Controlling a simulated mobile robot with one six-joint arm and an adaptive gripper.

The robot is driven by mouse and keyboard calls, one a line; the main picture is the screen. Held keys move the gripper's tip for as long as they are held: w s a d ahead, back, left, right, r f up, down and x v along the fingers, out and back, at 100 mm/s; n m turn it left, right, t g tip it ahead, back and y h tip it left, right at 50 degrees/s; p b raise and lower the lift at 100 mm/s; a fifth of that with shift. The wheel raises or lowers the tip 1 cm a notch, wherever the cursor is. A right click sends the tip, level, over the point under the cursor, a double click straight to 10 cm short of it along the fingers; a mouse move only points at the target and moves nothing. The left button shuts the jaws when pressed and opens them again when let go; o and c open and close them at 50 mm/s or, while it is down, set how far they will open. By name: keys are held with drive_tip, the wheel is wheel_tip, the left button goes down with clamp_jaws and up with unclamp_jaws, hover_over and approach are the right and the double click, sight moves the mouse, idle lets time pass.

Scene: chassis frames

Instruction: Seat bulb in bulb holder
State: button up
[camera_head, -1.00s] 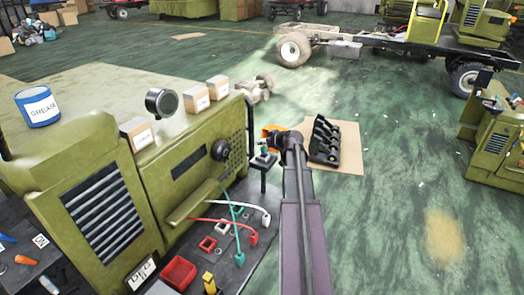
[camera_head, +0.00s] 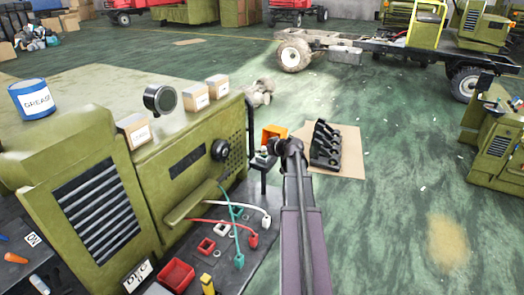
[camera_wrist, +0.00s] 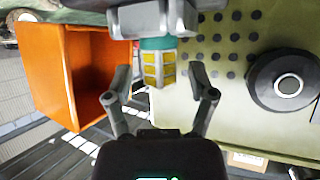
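In the wrist view, a small piece with a teal collar and yellow panes in a pale frame (camera_wrist: 158,68), which looks like the bulb, hangs below a grey block. I cannot tell whether that block is the bulb holder. My gripper (camera_wrist: 160,82) has its two fingers spread, one on each side of the piece, with visible gaps. In the head view, the end of my arm (camera_head: 286,147) is just right of a small black stand (camera_head: 258,163) with a small pale and teal item on top. Fingertips are hard to make out there.
An orange bin (camera_wrist: 40,70) is left of the gripper, and it shows behind my arm's end in the head view (camera_head: 275,131). A green cabinet with a perforated panel and a round black knob (camera_wrist: 287,85) is close on the right. A black rack (camera_head: 326,144) stands on cardboard.

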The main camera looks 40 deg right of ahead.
idle(0.3)
drive_tip(key=p+v, duration=0.5)
drive_tip(key=v, duration=0.7)
drive_tip(key=shift+p, duration=0.4)
idle(0.4)
